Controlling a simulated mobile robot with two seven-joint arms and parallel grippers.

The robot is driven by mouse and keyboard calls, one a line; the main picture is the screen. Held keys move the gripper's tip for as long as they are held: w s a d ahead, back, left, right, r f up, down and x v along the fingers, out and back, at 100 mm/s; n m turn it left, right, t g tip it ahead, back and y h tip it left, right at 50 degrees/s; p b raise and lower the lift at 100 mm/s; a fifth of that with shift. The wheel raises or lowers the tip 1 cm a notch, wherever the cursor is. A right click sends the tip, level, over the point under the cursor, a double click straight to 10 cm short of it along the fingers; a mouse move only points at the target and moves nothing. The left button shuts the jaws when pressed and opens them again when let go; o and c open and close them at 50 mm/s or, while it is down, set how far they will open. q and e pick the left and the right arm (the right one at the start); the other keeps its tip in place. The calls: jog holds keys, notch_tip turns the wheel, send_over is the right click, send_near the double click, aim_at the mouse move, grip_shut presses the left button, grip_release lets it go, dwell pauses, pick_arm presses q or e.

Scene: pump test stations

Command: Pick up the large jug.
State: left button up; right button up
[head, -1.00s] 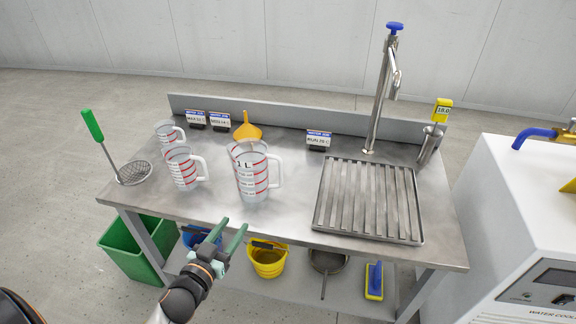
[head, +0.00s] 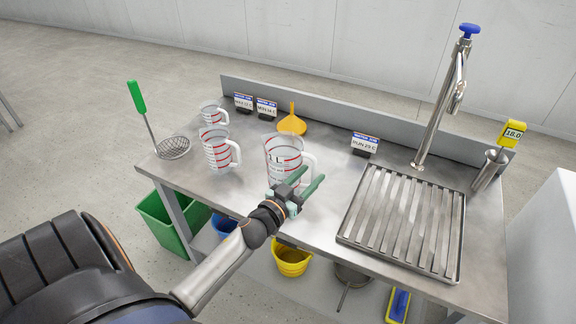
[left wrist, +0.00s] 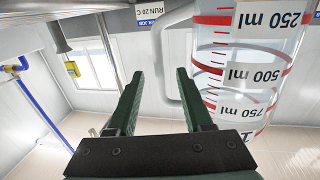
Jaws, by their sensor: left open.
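The large jug (head: 283,152) is clear with red bands and stands upright on the steel bench, its handle on the right side. My left gripper (head: 312,176) is open and empty, just in front of the jug's lower handle. In the left wrist view the large jug (left wrist: 240,75) fills the upper right, with volume labels. Its handle (left wrist: 160,65) shows beyond and between the two open green fingers (left wrist: 158,78); I cannot tell whether they touch it. The gripper hides part of the jug's lower right in the head view. My right gripper is not in view.
A medium jug (head: 217,150) and a small jug (head: 212,114) stand left of the large one. A strainer (head: 173,148) lies at the left edge. A yellow funnel (head: 292,125) is behind; a ribbed drain tray (head: 402,220) and tap (head: 440,100) are to the right.

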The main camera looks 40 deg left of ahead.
pick_arm(q)
jog(key=w, duration=0.5)
jog(key=shift+w+a, duration=0.1)
jog(key=shift+w, duration=0.25)
jog(key=shift+c, duration=0.2)
grip_shut()
dwell(1.0)
